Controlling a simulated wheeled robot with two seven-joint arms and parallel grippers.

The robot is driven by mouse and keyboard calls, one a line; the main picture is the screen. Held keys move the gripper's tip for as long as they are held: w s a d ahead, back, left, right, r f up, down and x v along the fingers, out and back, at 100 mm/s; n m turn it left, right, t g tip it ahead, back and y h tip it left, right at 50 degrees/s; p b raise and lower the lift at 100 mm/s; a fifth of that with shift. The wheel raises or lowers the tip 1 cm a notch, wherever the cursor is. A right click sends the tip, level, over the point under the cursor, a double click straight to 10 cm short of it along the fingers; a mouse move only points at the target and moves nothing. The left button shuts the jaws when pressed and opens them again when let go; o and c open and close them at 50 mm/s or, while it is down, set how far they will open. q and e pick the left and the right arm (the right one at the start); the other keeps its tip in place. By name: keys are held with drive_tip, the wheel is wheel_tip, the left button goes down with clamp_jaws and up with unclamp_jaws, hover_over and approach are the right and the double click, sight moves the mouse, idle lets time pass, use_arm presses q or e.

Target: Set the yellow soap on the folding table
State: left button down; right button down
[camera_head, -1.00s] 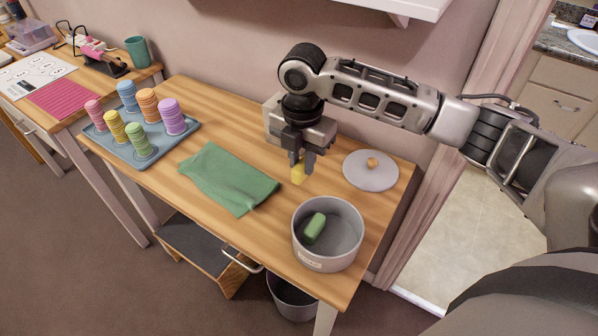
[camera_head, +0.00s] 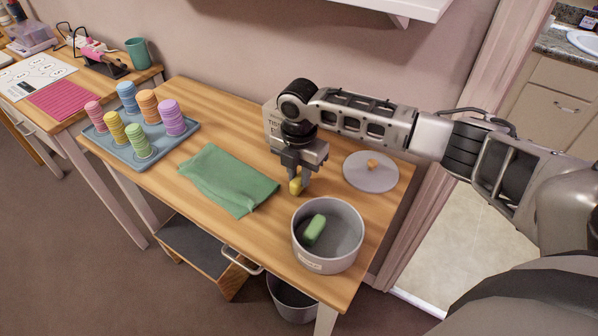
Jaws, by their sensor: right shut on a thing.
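The yellow soap (camera_head: 295,186) is between the fingertips of my right gripper (camera_head: 299,180), which is shut on it and points down. The fingers partly cover the soap. It is over the wooden table (camera_head: 235,125), behind the grey pot (camera_head: 326,262) and right of the green cloth. Whether its underside touches the tabletop I cannot tell. Which table is the folding one is not clear from the picture. My left gripper is not in view.
The pot holds a green soap (camera_head: 314,230). A round lid (camera_head: 371,172) lies right of my gripper, and a box (camera_head: 273,115) stands behind it. The green cloth (camera_head: 228,180) and a blue tray (camera_head: 182,140) of colored stacks lie left. Bare wood shows between cloth and pot.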

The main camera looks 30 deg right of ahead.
sight(299, 178)
drive_tip(key=c, duration=1.3)
unclamp_jaws()
drive_tip(key=shift+o, duration=0.2)
wheel_tip(299, 178, up, 12)
drive_tip(key=shift+r, duration=0.15)
